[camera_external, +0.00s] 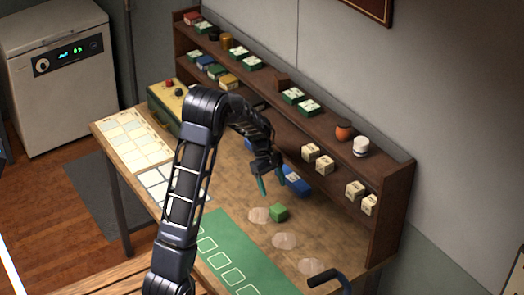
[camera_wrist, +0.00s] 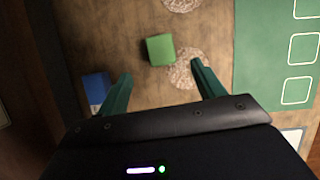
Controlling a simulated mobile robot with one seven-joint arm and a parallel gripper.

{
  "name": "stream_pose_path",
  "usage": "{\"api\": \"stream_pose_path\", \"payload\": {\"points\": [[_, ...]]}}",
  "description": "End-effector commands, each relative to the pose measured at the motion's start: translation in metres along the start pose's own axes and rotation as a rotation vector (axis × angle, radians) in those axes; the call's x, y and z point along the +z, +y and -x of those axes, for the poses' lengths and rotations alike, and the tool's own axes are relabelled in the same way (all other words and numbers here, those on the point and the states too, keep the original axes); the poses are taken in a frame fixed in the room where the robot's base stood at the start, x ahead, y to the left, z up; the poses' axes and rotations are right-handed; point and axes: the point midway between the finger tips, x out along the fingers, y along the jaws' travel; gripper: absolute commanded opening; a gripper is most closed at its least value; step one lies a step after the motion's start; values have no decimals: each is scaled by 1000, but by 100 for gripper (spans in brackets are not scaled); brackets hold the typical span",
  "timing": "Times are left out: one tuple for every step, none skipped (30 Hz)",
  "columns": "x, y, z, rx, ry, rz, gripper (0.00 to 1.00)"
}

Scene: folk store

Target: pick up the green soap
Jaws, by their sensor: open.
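The green soap (camera_external: 278,212) is a small block on the brown tabletop, at the edge of a pale round patch (camera_external: 259,215). In the wrist view the green soap (camera_wrist: 160,49) lies ahead of the fingers, roughly in line with the gap between them. My gripper (camera_external: 276,187) is above the table, behind and a little left of the soap in the external view. Its two green fingers are spread wide with nothing between them, as the wrist view shows (camera_wrist: 160,88). The soap is in full view and apart from the fingers.
A blue block (camera_external: 297,183) lies behind the soap near the shelf; it shows left of the fingers in the wrist view (camera_wrist: 96,90). A green mat (camera_external: 232,250) with white outlines covers the front. The wooden shelf (camera_external: 392,215) with small boxes and jars stands along the wall.

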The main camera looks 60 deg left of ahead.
Motion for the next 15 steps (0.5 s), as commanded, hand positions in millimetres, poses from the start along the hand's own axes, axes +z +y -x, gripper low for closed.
{"api": "stream_pose_path", "payload": {"points": [[0,0,-7,-2,-1,1,68],[0,0,-11,-2,-2,1,68],[0,0,-17,-3,-2,0,68],[1,0,-22,-2,-2,0,68],[1,0,-26,-2,-2,0,68],[0,-1,-32,-3,-2,-1,68],[0,-1,-36,-3,-2,-1,68],[0,0,-39,-2,-2,-1,68],[0,0,-43,-2,-1,-1,68],[0,0,-46,-2,-1,-1,68],[0,0,-47,-1,-1,-1,68],[0,0,-49,-1,-1,-1,68],[0,0,-50,-1,0,-1,68],[0,0,-51,-1,0,-1,68],[0,0,-52,0,0,-1,68]]}}
